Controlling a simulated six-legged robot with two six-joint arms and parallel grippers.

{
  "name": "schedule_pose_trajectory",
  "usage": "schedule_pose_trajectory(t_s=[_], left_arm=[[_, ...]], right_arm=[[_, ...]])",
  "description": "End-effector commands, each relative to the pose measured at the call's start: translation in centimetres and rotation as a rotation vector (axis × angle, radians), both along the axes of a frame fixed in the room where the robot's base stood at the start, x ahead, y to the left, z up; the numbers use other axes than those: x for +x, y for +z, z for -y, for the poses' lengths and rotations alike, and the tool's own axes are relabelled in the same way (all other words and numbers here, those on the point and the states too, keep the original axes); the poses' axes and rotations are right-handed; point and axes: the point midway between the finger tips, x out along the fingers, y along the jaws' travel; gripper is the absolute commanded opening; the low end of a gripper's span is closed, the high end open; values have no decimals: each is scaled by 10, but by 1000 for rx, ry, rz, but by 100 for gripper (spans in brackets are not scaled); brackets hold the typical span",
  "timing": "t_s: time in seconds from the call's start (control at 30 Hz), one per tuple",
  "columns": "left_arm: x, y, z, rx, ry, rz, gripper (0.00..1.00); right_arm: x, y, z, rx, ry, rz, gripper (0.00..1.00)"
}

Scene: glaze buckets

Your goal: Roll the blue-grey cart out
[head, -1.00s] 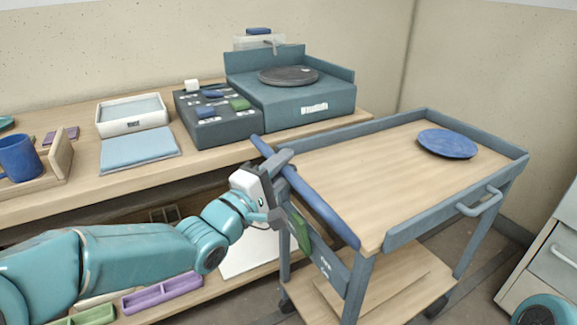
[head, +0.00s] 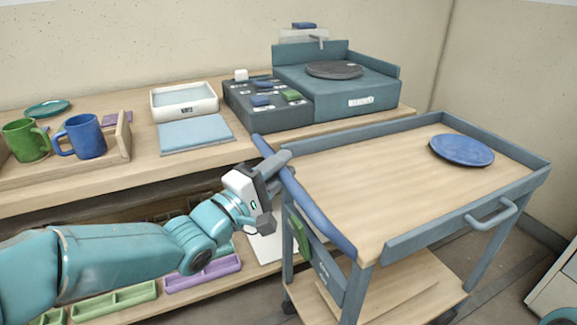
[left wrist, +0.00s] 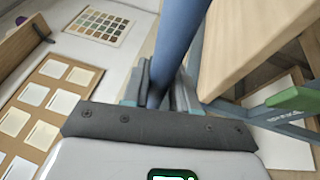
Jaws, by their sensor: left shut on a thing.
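The blue-grey cart (head: 395,245) stands on the floor beside the bench, with a wooden top and a raised rim. Its blue push bar (head: 318,212) runs along the cart's near left side. My left gripper (head: 277,172) is shut around this bar near its far half. In the left wrist view the bar (left wrist: 181,40) passes between the fingers (left wrist: 162,92). A blue plate (head: 461,150) lies on the cart top toward the far right. A green catch-like part (head: 300,236) shows below the bar. My right gripper is not in view.
A wooden bench (head: 130,180) runs along the wall, holding a turntable unit (head: 337,92), a white tray (head: 184,101) and mugs (head: 83,137). Purple (head: 203,272) and green trays sit below. A white cabinet (head: 556,285) stands at the right. Some floor shows between cart and cabinet.

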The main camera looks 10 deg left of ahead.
Motion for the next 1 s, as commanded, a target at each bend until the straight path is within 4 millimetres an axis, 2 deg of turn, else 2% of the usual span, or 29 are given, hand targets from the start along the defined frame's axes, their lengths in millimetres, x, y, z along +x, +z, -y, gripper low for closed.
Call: schedule_pose_trajectory(t_s=[0.63,0.67,0.7,1.0], left_arm=[[-4,4,-7,-4,4,9,0],[-4,4,-7,-4,4,9,34],[-4,4,-7,-4,4,9,47],[-6,2,-8,-3,1,4,48]], right_arm=[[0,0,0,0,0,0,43],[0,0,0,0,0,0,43],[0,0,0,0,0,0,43],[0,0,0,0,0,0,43]])
